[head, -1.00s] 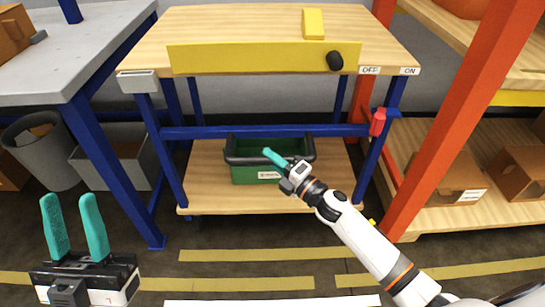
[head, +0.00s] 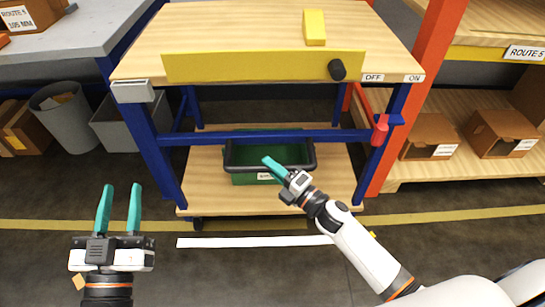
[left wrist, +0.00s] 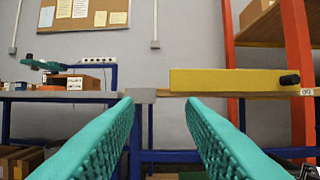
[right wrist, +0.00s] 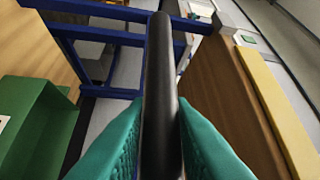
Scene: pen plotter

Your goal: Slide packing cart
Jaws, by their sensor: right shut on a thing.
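The packing cart is a blue-framed bench with a wooden top (head: 240,30), a yellow front board (head: 265,66) and a wooden lower shelf (head: 205,185). A green bin (head: 250,179) sits low on it, with a black bar (head: 240,167) across its front. My right gripper (head: 272,166) is shut on that bar. The right wrist view shows the black bar (right wrist: 160,90) between the fingers, apart from the green bin (right wrist: 40,120). My left gripper (head: 120,210) is open and empty, left of the cart; its fingers (left wrist: 160,110) also show in the left wrist view.
A red lever (head: 380,128) is on the cart's right leg, under OFF and ON labels. A grey table (head: 80,45) and grey bins (head: 65,115) stand left. An orange-posted rack with boxes (head: 430,135) stands right. A white floor strip (head: 250,242) lies before the cart.

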